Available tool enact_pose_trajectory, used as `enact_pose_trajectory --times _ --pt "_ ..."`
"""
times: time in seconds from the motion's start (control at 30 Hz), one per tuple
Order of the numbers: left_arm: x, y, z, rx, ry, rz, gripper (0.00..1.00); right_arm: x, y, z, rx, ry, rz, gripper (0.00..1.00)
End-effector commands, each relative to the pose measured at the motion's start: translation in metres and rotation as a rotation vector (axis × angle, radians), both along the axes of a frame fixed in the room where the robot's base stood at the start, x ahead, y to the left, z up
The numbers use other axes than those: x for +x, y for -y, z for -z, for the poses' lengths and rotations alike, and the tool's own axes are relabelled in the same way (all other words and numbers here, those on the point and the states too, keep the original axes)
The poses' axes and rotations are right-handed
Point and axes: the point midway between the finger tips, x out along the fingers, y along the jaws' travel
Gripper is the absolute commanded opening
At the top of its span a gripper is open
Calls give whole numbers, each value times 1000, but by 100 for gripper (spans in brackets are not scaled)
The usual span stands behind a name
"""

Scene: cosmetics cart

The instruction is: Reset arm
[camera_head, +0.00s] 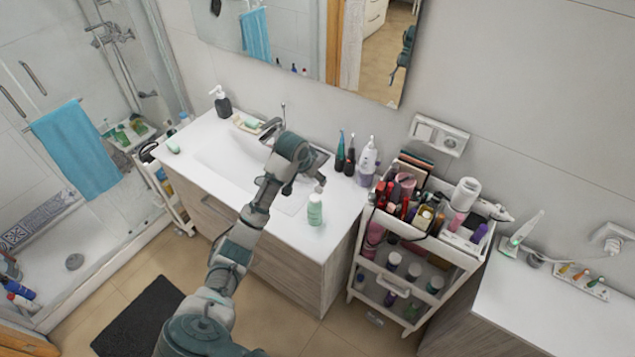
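One arm of mine, which I take to be the left, rises from the bottom of the view, left of the middle, and reaches over the front of the white washbasin counter (345,200). My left gripper (318,184) is at its far end, over the counter's right part. It is small in the view, and I cannot tell whether its fingers are open or shut. A pale green bottle (315,211) stands upright on the counter just below and in front of it; I cannot tell whether they touch. My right gripper is not in view.
A white cosmetics cart (458,252) filled with bottles stands right of the counter. Toothbrushes (345,150) and a white oral irrigator (367,158) stand at the counter's back right. A soap dispenser (221,102) is at back left. A mirror (310,40) hangs behind.

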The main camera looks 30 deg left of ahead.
Motion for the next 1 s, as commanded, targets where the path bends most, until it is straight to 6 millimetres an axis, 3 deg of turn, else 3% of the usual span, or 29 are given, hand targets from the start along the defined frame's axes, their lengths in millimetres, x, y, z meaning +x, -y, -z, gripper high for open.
enact_pose_trajectory --times 0.2,0.77,0.87,0.97,1.0 --pt "-9 -1 -21 1 -1 -1 62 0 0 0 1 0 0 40" --pt "-11 0 -20 1 -3 1 62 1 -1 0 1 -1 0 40" --pt "-19 9 -1 9 -14 13 62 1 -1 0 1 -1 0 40" --pt "-42 30 44 29 -36 42 62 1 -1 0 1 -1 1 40" --pt "-57 41 66 38 -47 57 62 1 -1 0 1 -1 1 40"
